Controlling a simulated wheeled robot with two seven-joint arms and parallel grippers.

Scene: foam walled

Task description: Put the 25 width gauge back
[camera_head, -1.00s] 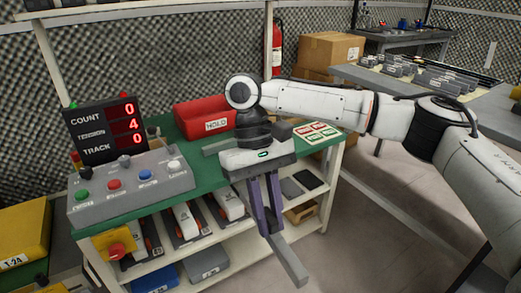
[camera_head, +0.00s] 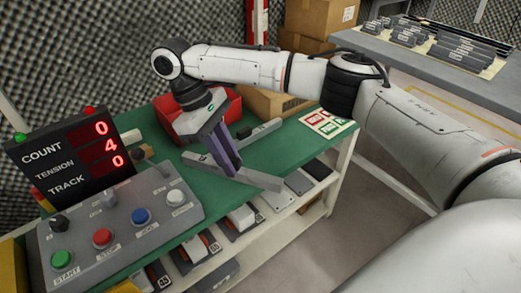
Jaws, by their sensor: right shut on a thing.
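My right gripper (camera_head: 229,167) is shut on a long grey bar (camera_head: 262,181), which I take to be the 25 width gauge; no number on it is readable. The bar sticks out on both sides of the fingers, over the front part of the green bench top (camera_head: 150,128). I cannot tell whether it touches the bench. A second grey bar (camera_head: 260,132) lies on the bench just behind the gripper, partly hidden by it. My left gripper is not in view.
A red bin (camera_head: 232,110) stands behind the gripper. A control box (camera_head: 120,225) with buttons and a count display (camera_head: 70,150) stand at left. A card (camera_head: 327,122) lies at the bench's right. Numbered items (camera_head: 243,217) fill the shelf below. A side table (camera_head: 440,80) holds several grey blocks.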

